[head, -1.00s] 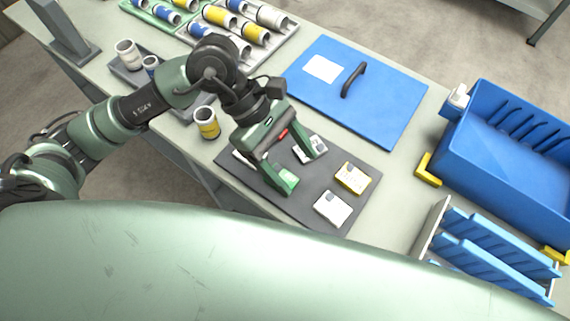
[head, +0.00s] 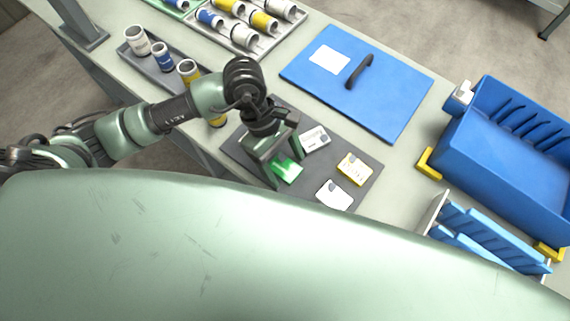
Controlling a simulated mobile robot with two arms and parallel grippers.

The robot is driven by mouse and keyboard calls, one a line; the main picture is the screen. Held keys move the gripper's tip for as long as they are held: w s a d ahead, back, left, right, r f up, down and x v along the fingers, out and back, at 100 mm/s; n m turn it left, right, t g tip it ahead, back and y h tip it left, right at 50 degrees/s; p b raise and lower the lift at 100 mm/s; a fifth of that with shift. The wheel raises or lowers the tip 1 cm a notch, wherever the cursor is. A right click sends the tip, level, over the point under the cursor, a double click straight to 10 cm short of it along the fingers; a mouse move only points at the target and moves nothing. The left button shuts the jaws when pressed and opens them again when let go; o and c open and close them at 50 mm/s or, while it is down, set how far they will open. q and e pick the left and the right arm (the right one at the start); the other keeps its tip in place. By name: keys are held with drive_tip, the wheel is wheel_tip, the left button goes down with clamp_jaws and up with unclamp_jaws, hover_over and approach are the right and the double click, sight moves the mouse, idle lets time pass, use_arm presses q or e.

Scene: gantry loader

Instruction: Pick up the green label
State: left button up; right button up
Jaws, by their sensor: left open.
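The green label (head: 291,174) lies on a dark grey mat (head: 306,190) at the front of the table, with a white patch on it. My left gripper (head: 284,167) is open and points down over the label. One finger is at the label's left edge and the other behind it. I cannot tell whether the fingers touch the label or the mat. The gripper hides part of the label. My right gripper is not in view.
A grey-white label (head: 316,138), a yellow label (head: 355,168) and a white label (head: 334,195) lie nearby on the mat. A blue board (head: 395,85) with a black handle lies behind. A blue bin (head: 510,150) stands right. Trays of cylinders (head: 238,45) stand at the back.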

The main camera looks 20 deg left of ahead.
use_arm(q)
drive_tip(key=c, duration=1.4)
drive_tip(key=shift+r, duration=0.1)
